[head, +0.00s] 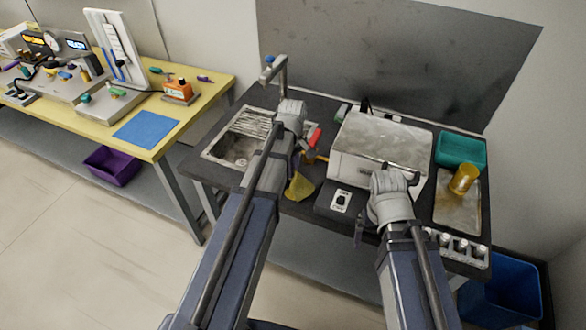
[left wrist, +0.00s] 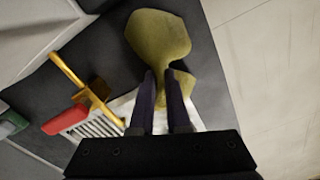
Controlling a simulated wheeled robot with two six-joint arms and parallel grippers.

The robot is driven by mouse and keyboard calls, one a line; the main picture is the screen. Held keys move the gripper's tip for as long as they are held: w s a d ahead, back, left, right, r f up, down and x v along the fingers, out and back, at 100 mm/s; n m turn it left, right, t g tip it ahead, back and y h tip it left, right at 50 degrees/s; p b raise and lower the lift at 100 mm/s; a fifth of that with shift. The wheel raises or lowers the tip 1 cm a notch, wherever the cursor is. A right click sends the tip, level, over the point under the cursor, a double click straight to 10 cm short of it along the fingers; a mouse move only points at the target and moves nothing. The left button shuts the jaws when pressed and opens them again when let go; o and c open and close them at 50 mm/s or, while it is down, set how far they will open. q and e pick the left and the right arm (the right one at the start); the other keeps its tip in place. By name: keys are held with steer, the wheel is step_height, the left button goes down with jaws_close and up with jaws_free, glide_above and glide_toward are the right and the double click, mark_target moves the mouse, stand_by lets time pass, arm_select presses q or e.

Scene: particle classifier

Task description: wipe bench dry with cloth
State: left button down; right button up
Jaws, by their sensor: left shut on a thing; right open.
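A yellow cloth (head: 299,187) hangs bunched over the dark bench (head: 318,206), near its front edge and right of the sink. My left gripper (head: 297,168) is shut on it. In the left wrist view the cloth (left wrist: 160,38) is pinched at the fingertips (left wrist: 160,76), spreading out wide beyond them. I cannot tell whether it touches the bench top. My right gripper (head: 362,232) is open and empty, in front of the white machine near a dark box with a white label. Its fingers are partly hidden by the wrist. No water is clearly visible.
A sink (head: 236,151) is left of the cloth. The white machine (head: 380,145) fills the middle. A teal bin (head: 461,149) and yellow cup (head: 464,179) stand right.

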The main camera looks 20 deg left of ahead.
mark_target(293, 186)
arm_select(q)
step_height(293, 186, down, 4)
steer(key=b, duration=0.2)
steer(key=shift+r+b, duration=0.25)
steer(key=shift+b, duration=0.05)
steer(key=shift+r, duration=0.1)
jaws_free()
stand_by(0.5)
steer(key=shift+f+b, duration=0.85)
steer(key=shift+f, duration=0.1)
jaws_close()
stand_by(0.7)
